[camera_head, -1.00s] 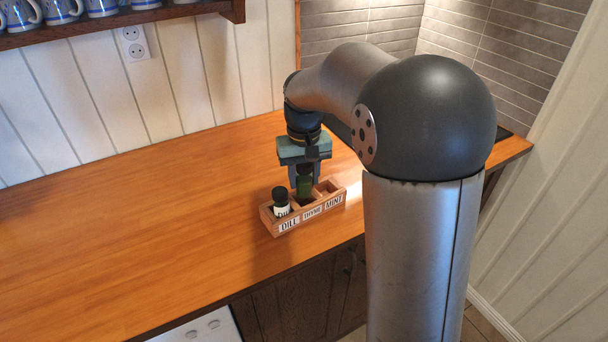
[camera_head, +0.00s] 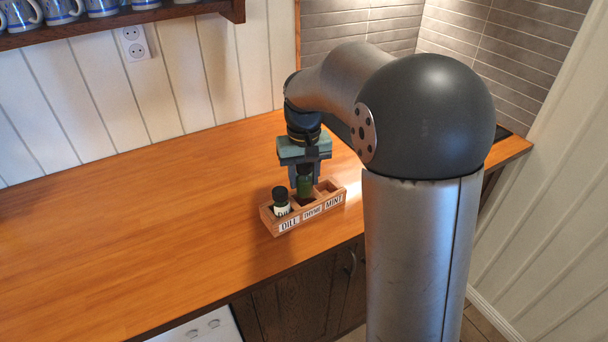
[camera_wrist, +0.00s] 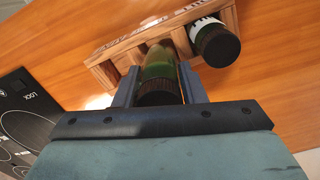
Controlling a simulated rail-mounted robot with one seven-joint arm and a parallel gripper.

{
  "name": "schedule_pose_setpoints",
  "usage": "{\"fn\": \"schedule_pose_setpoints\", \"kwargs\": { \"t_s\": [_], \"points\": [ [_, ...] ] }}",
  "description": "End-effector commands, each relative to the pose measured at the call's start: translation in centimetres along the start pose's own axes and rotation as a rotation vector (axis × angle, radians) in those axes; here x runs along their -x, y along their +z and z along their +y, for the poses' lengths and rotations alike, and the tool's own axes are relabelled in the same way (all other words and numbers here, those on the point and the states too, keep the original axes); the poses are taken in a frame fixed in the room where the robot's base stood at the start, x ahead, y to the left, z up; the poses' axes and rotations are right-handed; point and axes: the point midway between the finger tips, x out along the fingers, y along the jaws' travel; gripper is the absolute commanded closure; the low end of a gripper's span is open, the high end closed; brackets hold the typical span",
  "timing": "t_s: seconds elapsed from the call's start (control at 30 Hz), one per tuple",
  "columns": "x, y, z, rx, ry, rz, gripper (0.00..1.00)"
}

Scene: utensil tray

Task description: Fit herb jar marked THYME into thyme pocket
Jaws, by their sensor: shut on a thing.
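A small wooden rack (camera_head: 270,226) stands on the counter with pockets labelled DILL, THYME and MINT from left to right. My gripper (camera_head: 304,184) is above the middle THYME pocket, shut on a green jar (camera_head: 305,187). The jar looks upright, with its lower end at or inside the THYME pocket; how deep it sits I cannot tell. In the wrist view the jar (camera_wrist: 158,68) is between the two fingers, its dark cap nearest the camera. Its label is hidden. A dark-capped jar (camera_head: 281,197) with a white label stands in the DILL pocket. The MINT pocket is empty.
The wooden counter (camera_head: 150,220) is clear to the left of the rack. A black hob (camera_wrist: 25,115) shows at the left of the wrist view.

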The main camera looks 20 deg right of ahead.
Motion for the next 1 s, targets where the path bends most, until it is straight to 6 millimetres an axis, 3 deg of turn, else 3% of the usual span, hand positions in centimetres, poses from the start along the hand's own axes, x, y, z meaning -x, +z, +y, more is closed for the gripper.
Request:
{"fn": "schedule_pose_setpoints", "kwargs": {
  "t_s": [1.0],
  "points": [
    [-1.7, 0.0, 0.0, 0.0, 0.0, 0.0, 0.92]
  ]
}}
